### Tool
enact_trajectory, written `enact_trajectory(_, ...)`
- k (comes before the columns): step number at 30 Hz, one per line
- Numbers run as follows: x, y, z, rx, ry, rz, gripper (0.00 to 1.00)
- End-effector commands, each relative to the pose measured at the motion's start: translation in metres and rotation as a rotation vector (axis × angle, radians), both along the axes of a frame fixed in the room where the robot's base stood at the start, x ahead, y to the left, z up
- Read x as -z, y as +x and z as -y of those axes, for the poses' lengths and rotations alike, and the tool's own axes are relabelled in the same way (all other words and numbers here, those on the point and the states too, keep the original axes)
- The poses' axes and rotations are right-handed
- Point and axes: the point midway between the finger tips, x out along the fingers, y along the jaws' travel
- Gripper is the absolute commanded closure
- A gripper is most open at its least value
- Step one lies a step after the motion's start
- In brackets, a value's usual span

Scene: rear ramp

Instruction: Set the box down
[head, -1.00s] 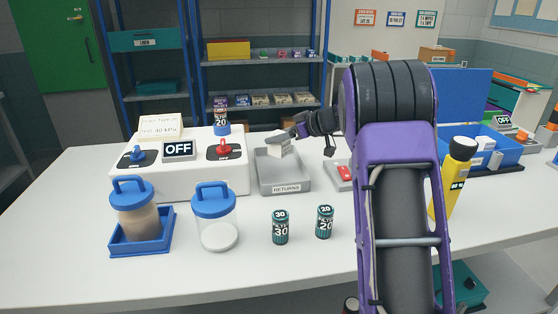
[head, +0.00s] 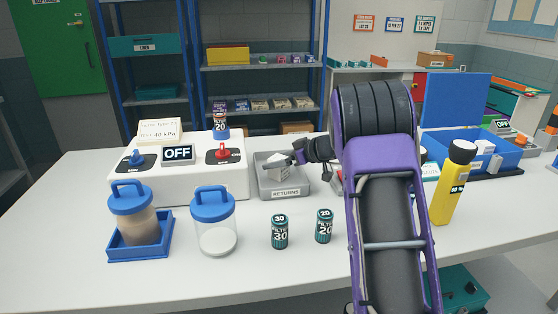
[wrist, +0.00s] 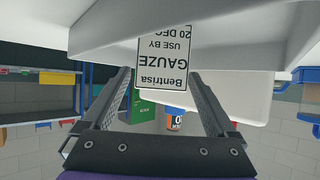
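The box is small and white (head: 277,171). In the head view it is low inside the grey tray labelled RETURNS (head: 286,194); I cannot tell whether it touches the tray floor. My gripper (head: 294,160) reaches in from the right and is shut on the box. In the wrist view, the box's GAUZE label (wrist: 163,60) shows upside down between my two fingers (wrist: 161,78). The far sides of the box are hidden.
A white console with an OFF display (head: 177,153) stands left of the tray. Two filter canisters (head: 280,231) (head: 324,226) stand in front of the tray. A lidded jar (head: 214,225) and a yellow bottle (head: 454,185) stand on the table. The front table strip is clear.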

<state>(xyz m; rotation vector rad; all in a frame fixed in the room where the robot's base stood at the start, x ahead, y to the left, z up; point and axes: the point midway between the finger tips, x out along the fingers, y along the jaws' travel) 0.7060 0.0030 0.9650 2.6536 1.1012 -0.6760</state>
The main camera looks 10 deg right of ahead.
Motion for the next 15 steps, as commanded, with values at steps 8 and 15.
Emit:
enact_trajectory(8,-0.002,-0.001,0.002,0.001,0.000,0.000,0.08)
enact_trajectory(15,-0.018,-0.022,0.024,0.004,-0.001,0.002,0.08)
